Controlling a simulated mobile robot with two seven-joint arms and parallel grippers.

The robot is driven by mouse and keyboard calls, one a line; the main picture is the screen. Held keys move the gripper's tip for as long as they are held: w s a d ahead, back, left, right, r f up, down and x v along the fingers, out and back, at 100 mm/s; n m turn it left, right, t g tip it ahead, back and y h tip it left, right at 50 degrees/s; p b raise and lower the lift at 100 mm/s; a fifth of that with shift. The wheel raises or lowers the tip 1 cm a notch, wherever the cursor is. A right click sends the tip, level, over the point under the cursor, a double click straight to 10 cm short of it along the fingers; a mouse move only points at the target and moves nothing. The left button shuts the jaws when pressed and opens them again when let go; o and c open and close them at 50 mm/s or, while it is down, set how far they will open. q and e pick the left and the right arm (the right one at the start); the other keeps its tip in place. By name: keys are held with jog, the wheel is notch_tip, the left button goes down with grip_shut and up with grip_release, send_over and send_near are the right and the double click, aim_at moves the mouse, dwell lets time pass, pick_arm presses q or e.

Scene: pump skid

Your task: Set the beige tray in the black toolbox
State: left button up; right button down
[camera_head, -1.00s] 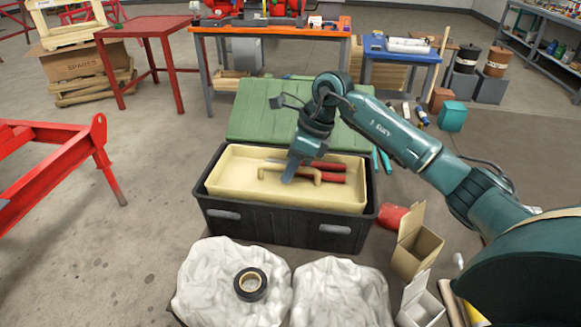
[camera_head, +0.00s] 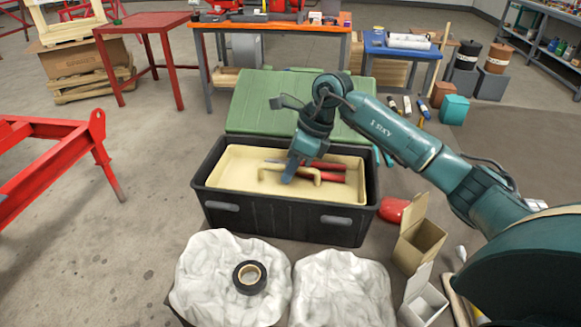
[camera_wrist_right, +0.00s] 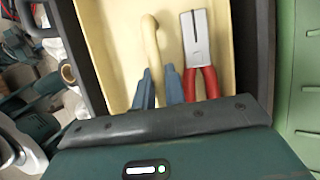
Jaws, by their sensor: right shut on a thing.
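The black toolbox (camera_head: 280,224) stands open on the floor in the head view. The beige tray (camera_head: 230,180) lies within the toolbox opening, its rim roughly level with the box rim. I cannot tell whether it rests on anything inside. My right gripper (camera_head: 290,177) is shut on the tray's beige bar handle. In the right wrist view its two blue fingers (camera_wrist_right: 158,88) stand on either side of the handle (camera_wrist_right: 151,48). Red-handled pliers (camera_wrist_right: 205,65) lie in the tray beside the handle. My left gripper is not in view.
The green lid (camera_head: 262,98) lies behind the toolbox. White lumpy sacks (camera_head: 215,285) with a black tape roll (camera_head: 249,277) are in front. Open cardboard boxes (camera_head: 420,238) and a red object (camera_head: 392,210) are at the right.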

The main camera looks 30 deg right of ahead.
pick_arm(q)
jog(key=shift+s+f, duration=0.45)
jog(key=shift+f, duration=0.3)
pick_arm(e)
jog(key=shift+f, duration=0.15)
jog(key=c, duration=1.4)
grip_release()
jog(key=shift+o, duration=0.2)
jog(key=shift+d+r, duration=0.15)
jog(key=shift+r, duration=0.25)
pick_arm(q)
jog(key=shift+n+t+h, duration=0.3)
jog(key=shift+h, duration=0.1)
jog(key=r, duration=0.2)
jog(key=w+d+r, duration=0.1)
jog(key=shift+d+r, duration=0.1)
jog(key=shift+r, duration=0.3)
pick_arm(e)
jog(key=v, duration=1.2)
jog(key=shift+r, duration=0.15)
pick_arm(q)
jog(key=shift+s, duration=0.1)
pick_arm(e)
jog(key=shift+s+d, duration=0.1)
jog(key=shift+s, duration=0.1)
